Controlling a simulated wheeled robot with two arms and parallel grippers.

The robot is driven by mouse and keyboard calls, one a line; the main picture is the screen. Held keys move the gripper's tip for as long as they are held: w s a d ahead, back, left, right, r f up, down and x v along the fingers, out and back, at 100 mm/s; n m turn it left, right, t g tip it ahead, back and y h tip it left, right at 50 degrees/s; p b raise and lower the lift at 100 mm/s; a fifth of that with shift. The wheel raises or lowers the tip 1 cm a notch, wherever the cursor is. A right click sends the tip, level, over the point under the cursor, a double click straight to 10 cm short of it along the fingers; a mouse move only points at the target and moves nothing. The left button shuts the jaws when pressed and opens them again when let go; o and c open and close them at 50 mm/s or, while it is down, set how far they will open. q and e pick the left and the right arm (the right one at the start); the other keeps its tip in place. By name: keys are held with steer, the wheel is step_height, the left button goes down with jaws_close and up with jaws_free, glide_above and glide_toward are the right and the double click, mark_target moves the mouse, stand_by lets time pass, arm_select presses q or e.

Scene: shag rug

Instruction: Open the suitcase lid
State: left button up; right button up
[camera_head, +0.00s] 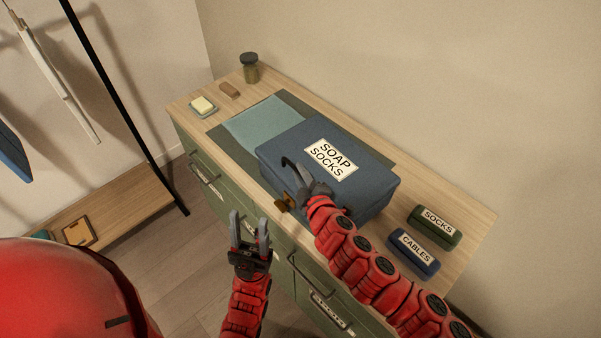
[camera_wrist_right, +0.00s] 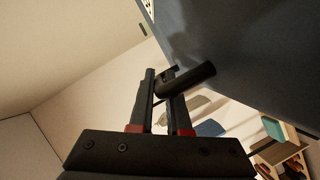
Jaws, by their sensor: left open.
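The dark blue suitcase (camera_head: 372,178), labelled SOAP SOCKS, lies on the dresser top with its lid down. A brass latch (camera_head: 285,202) shows on its front. My right gripper (camera_head: 298,177) is at the suitcase's front edge, by a dark curved bar. In the right wrist view, its two fingers (camera_wrist_right: 163,98) stand slightly apart, with a dark round bar (camera_wrist_right: 190,78) at their tips; whether they grip it is unclear. The suitcase's blue-grey surface (camera_wrist_right: 235,45) fills the upper right there. My left gripper (camera_head: 250,230) is open and empty in front of the dresser, left of the latch.
The wooden dresser top (camera_head: 465,205) holds a folded teal cloth (camera_head: 258,122), a soap dish (camera_head: 203,107), a brown block (camera_head: 229,90) and a jar (camera_head: 250,68) at left. A green SOCKS case (camera_head: 455,240) and a blue CABLES case (camera_head: 430,268) sit at right.

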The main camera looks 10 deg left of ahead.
jaws_close()
steer(key=shift+f, duration=0.1)
stand_by(0.9)
